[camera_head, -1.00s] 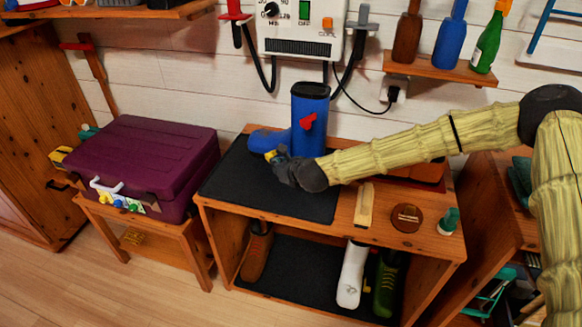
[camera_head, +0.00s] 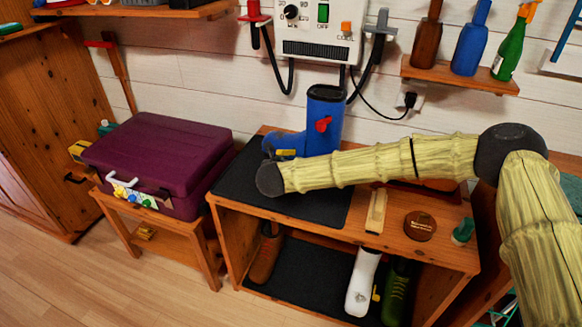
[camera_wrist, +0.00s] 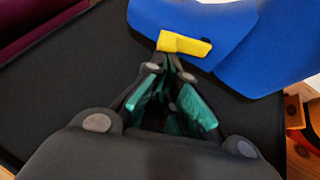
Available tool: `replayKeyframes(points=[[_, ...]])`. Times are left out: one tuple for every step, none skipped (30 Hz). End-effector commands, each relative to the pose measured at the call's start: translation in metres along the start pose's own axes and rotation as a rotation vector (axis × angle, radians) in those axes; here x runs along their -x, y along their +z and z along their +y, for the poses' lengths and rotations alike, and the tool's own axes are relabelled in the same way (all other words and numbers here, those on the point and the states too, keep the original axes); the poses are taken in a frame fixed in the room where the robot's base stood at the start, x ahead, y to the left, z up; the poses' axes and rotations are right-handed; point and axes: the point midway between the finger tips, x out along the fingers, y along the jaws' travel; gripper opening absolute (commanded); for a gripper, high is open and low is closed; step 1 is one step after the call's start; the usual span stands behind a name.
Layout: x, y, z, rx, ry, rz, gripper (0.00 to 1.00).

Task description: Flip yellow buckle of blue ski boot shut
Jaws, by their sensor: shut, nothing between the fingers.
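The blue ski boot (camera_head: 325,108) stands upright on the black mat (camera_head: 240,180), toe to the left, with a red buckle (camera_head: 323,125) on its shaft. Its yellow buckle (camera_head: 286,153) shows low on the foot, just above my arm. In the wrist view the yellow buckle (camera_wrist: 185,44) lies across the near side of the blue boot (camera_wrist: 235,50). My gripper (camera_wrist: 170,62) is shut and empty, its fingertips right at the buckle's near edge; I cannot tell whether they touch. In the head view my wrist hides the fingers and part of the boot's foot.
A purple case (camera_head: 160,160) sits on a low stand at left. The mat's front left is clear.

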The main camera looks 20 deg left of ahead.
Motion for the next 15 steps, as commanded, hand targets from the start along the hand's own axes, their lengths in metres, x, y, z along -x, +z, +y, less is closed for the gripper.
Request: replayKeyframes(points=[[-0.002,0.0,0.006,-0.013,-0.022,0.0,0.0],[-0.003,0.0,0.008,-0.022,-0.038,0.001,0.0],[-0.004,0.001,0.009,-0.035,-0.061,0.001,0.0],[-0.005,0.002,0.011,-0.045,-0.078,0.001,0.0],[-0.006,0.003,0.013,-0.054,-0.095,0.0,0.0],[-0.007,0.004,0.014,-0.069,-0.119,0.0,0.0],[-0.009,0.004,0.015,-0.08,-0.136,0.0,0.0],[-0.009,0.004,0.017,-0.089,-0.153,0.001,0.0],[-0.011,0.005,0.017,-0.102,-0.176,0.0,0.0],[-0.011,0.006,0.014,-0.099,-0.173,0.0,0.0],[-0.011,0.006,0.014,-0.098,-0.172,0.0,0.0],[-0.011,0.006,0.014,-0.097,-0.171,0.0,0.0],[-0.011,0.006,0.014,-0.097,-0.17,0.0,0.0],[-0.01,0.006,0.015,-0.097,-0.17,0.0,0.0],[-0.01,0.006,0.015,-0.097,-0.169,0.0,0.0]])
